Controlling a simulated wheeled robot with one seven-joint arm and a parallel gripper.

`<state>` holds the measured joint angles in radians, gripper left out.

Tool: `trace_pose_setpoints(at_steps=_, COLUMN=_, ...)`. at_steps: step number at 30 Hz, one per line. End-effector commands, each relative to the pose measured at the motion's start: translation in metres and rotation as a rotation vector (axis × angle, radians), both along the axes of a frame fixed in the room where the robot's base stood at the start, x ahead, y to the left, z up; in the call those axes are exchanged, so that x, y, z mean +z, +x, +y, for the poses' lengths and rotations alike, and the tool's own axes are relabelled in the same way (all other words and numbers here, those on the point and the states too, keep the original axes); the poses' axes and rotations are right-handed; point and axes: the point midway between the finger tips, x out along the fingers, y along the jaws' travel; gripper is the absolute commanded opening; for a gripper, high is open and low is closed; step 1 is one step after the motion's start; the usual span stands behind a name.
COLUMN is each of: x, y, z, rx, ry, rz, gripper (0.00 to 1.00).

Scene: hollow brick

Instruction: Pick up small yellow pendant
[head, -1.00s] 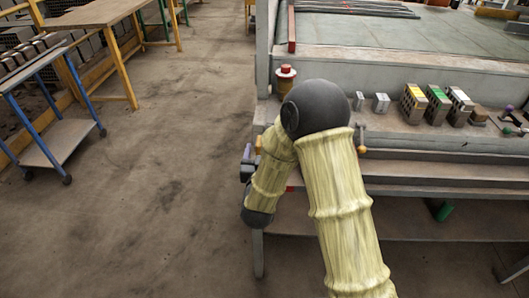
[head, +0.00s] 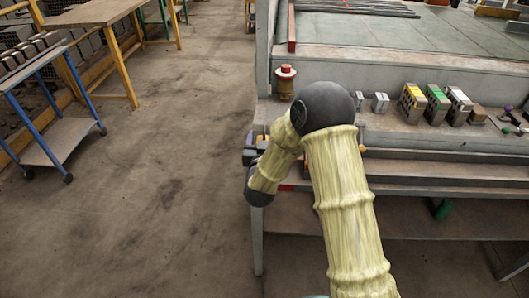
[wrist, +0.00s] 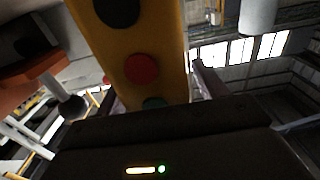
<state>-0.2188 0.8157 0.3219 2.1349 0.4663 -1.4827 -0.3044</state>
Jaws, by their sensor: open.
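The small yellow pendant (wrist: 150,60) fills the upper middle of the wrist view, very close. It is a yellow box with black, red and green round buttons on its face. My gripper (wrist: 155,92) is open, with one finger on each side of the pendant's lower part in the picture. I cannot tell whether either finger touches it. In the head view my arm hides most of my gripper, beside the bench's left front corner. A small yellow patch shows there, too small to identify surely.
The grey bench (head: 420,150) carries a red-topped yellow post (head: 286,82) and several hollow bricks (head: 413,102). A small ball-ended lever sits by its front edge. A blue-legged trolley (head: 55,140) and a wooden table (head: 95,12) stand left. The floor between is clear.

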Motion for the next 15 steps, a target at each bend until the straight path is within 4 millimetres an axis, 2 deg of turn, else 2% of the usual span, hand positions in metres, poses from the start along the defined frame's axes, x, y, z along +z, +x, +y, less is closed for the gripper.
trace_pose_setpoints(at_steps=11, x=0.0001, y=-0.0005, z=0.0002, rx=0.0, ry=0.0, rz=0.0, gripper=0.71)
trace_pose_setpoints(at_steps=15, x=0.0001, y=-0.0005, z=0.0002, rx=0.0, ry=0.0, rz=0.0, gripper=0.47)
